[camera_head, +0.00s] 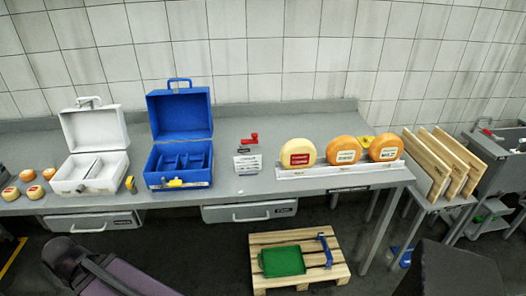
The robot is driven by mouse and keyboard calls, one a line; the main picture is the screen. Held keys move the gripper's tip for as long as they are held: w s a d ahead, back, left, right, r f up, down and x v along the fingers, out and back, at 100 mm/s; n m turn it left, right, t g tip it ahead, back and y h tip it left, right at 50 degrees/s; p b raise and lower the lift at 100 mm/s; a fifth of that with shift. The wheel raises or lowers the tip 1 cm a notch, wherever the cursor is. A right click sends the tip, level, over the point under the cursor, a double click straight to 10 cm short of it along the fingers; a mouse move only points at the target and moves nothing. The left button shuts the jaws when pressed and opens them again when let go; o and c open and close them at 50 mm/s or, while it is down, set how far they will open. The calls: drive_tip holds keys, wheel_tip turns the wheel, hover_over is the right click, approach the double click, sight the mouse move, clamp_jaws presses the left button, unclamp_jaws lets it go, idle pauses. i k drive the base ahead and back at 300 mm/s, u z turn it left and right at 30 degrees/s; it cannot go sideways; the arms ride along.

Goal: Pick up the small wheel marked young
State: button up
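Several small cheese wheels lie at the left end of the grey workbench. Two plain orange ones, (27,175) and (48,173), sit at the back. Two paler ones with reddish labels, (10,193) and (35,192), sit in front, the first near the picture's left edge. Their labels are too small to read, so I cannot tell which is marked young. Three large wheels stand upright in a pale rack (290,173): a yellow one with a red label (298,148) and two orange ones with white labels, (344,145) and (385,141). My gripper is not in view.
An open white case (97,132) stands just right of the small wheels. An open blue case (180,118) stands beside it. A small white sign (247,170) and a red object (250,140) lie mid-bench. Boards (422,172) stand at right. A pallet (262,240) with a green tray (282,261) is on the floor.

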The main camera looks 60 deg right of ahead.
sight(298, 153)
drive_tip(key=u, duration=0.95)
drive_tip(key=k, duration=0.1)
drive_tip(key=z, duration=3.3)
drive_tip(key=k, duration=0.45)
drive_tip(key=z, duration=0.05)
drive_tip(key=i, duration=0.45)
